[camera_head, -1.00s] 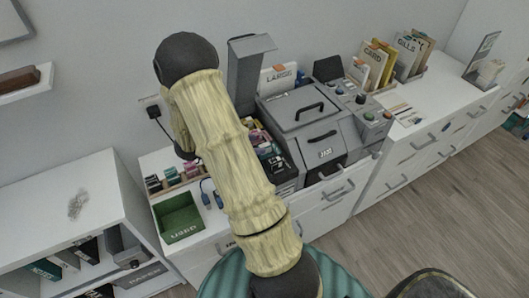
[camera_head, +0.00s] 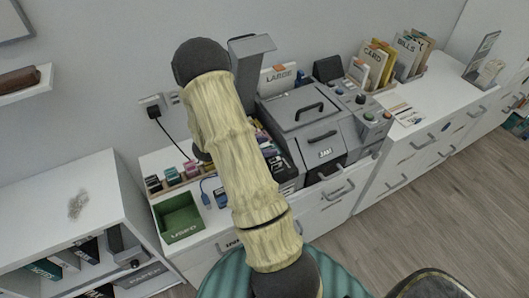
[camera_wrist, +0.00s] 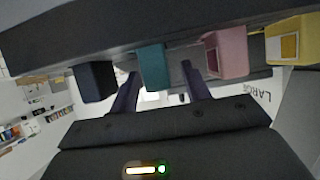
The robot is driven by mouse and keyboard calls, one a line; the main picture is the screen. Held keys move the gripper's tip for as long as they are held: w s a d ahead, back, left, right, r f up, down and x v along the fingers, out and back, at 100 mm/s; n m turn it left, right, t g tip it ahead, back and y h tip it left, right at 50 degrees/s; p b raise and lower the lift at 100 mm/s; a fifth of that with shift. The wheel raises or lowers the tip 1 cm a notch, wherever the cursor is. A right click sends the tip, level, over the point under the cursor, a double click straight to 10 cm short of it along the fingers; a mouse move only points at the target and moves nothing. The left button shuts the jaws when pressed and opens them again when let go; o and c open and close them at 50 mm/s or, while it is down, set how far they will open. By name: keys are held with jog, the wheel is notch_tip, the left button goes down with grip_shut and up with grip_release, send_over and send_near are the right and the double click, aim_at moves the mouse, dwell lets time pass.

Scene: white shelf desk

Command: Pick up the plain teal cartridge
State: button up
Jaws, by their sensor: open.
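In the wrist view the plain teal cartridge (camera_wrist: 153,68) sits in a dark holder (camera_wrist: 130,38), between a dark navy cartridge (camera_wrist: 97,82) and a pink one (camera_wrist: 225,52). My gripper (camera_wrist: 160,82) is open, with one finger on each side of the teal cartridge. I cannot tell whether the fingers touch it.
A yellow cartridge (camera_wrist: 307,45) with a pale label sits beyond the pink one. In the head view a green "USED" bin (camera_head: 180,219) stands on the left of the desk. A grey machine (camera_head: 310,125) stands right of my arm, close by.

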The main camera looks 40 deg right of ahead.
grip_shut()
jog(key=shift+r, duration=0.1)
notch_tip(320, 180, up, 10)
jog(key=shift+f+p, duration=0.1)
jog(key=shift+p, duration=0.25)
dwell(0.6)
